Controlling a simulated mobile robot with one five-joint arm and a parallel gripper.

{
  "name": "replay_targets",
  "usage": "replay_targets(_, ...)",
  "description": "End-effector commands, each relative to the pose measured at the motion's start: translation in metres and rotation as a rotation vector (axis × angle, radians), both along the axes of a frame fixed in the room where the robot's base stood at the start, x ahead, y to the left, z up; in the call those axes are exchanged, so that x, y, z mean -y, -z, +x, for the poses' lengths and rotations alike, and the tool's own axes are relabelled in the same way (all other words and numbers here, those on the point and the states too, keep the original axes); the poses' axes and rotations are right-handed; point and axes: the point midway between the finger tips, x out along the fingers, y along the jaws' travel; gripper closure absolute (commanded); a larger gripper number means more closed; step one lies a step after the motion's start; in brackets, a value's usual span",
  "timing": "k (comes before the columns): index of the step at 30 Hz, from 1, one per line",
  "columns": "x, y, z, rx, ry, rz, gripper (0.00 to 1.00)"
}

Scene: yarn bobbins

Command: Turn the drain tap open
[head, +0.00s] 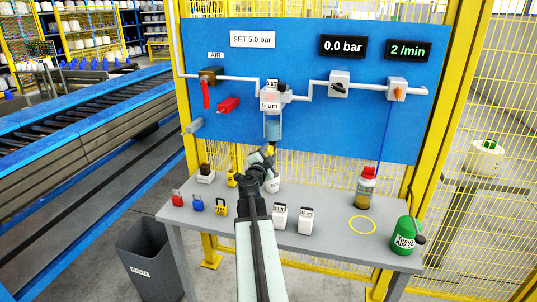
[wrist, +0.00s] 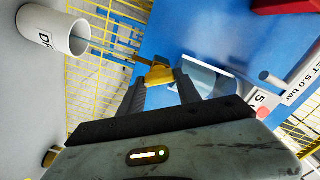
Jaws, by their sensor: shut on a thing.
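The yellow drain tap (wrist: 158,75) sits under the clear filter bowl (head: 272,128) on the blue panel. In the wrist view the tap lies between the two fingertips of my gripper (wrist: 161,84), which is shut on it. A thin stem runs from the tap toward a white cup (wrist: 66,36) with partly readable lettering. In the head view my gripper (head: 263,158) reaches up to just below the bowl, and the tap shows only as a small yellow spot. The cup (head: 272,185) stands on the bench below, partly behind my arm.
The blue panel carries a red-handled air valve (head: 207,92), a red tag (head: 228,105), a dark knob (head: 338,87) and a 0.0 bar display (head: 343,46). On the grey bench (head: 330,240) stand padlocks, white boxes, an amber bottle (head: 365,188) and a green can (head: 406,236).

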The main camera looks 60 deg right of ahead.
Motion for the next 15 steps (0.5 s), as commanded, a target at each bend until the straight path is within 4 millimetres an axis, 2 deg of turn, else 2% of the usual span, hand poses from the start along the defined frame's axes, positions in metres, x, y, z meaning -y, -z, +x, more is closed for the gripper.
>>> replay_targets(15,0.0002,0.0025,-0.0015,0.412,0.001,0.133,1.00)
